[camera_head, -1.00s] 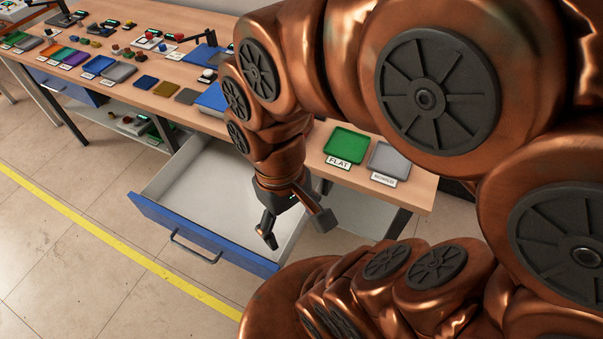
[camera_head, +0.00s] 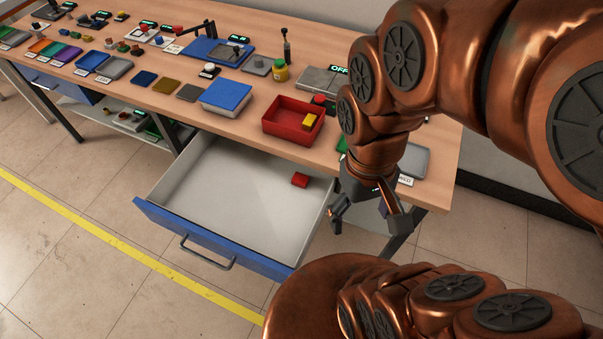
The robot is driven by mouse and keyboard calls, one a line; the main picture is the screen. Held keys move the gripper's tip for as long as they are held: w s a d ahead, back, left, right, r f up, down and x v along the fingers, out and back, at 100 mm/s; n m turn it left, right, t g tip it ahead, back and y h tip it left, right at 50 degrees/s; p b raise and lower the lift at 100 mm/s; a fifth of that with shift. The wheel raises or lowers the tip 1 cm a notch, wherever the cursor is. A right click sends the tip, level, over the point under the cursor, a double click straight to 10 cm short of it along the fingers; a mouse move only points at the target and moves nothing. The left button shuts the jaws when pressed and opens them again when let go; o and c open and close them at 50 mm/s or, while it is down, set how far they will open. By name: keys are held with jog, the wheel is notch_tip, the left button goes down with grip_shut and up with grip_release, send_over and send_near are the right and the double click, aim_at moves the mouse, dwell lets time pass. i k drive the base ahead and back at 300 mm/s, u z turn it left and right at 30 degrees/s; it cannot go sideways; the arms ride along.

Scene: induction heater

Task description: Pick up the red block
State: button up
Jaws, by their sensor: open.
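The red block (camera_head: 300,180) lies on the floor of the open drawer (camera_head: 225,205), toward its back right corner. My gripper (camera_head: 366,222) is open and empty. It hangs fingers down to the right of the drawer in the picture, apart from the block. The block is in clear view, with nothing covering it.
The drawer's blue front (camera_head: 205,238) sticks out from the table. Above the drawer, a red bin (camera_head: 276,127) holding a yellow block (camera_head: 309,120) stands on the table (camera_head: 232,132). A blue-lidded box (camera_head: 226,96) is left of it. The green tray is mostly hidden by my arm.

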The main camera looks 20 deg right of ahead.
aim_at(299, 180)
jog(key=u, duration=2.55)
jog(key=i, duration=2.2)
jog(key=z, duration=3.3)
